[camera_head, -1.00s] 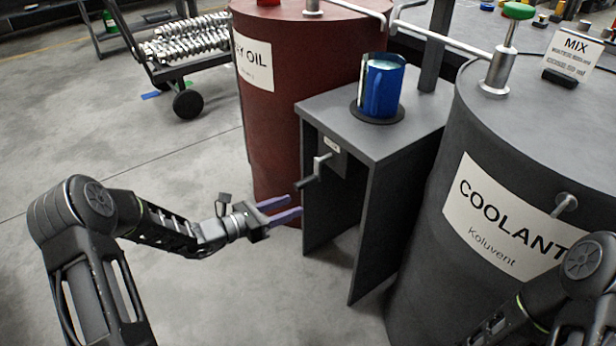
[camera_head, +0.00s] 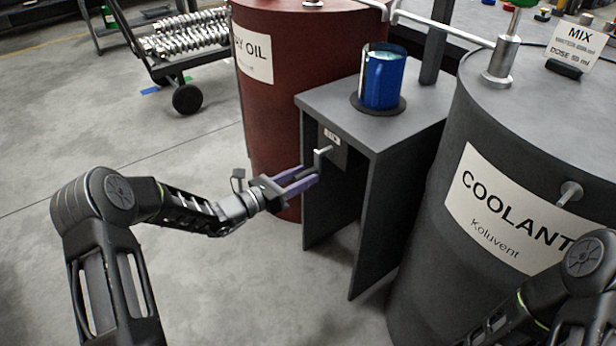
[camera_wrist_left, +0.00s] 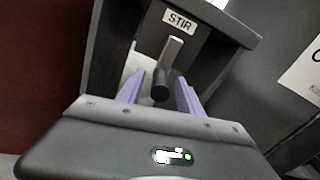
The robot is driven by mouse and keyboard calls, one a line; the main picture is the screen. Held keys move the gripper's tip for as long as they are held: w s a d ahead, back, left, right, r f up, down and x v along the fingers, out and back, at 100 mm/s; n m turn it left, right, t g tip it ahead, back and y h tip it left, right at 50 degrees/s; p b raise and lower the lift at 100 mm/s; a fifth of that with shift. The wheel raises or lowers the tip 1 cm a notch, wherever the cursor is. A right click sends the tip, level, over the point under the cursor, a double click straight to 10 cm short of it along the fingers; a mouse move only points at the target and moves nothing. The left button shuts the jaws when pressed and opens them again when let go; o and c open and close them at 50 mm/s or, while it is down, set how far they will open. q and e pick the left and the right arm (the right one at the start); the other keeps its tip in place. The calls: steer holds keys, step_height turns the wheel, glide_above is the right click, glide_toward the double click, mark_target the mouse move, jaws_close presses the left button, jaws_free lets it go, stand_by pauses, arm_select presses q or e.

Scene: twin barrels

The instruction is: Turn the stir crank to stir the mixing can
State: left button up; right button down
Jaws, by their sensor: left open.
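The stir crank (camera_head: 323,152) sits on the front of a dark stand, under a small STIR label. In the left wrist view the crank's dark handle (camera_wrist_left: 160,88) points toward me, between the two purple fingers. My left gripper (camera_head: 310,176) is open around the handle; whether the fingers touch it I cannot tell. The blue mixing can (camera_head: 383,82), with pale liquid inside, stands upright on a round dark plate (camera_head: 378,107) on top of the stand. My right arm shows at the lower right; its gripper is out of view.
The stand (camera_head: 385,135) is between a red oil barrel (camera_head: 262,130) and a dark coolant barrel (camera_head: 440,240). A MIX sign (camera_head: 580,42) stands on the coolant barrel. A cart with metal parts (camera_head: 185,55) is at the back left. The floor in front is clear.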

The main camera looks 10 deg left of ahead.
arm_select(q)
steer(key=shift+x, duration=1)
steer(key=shift+c, duration=0.3)
jaws_close()
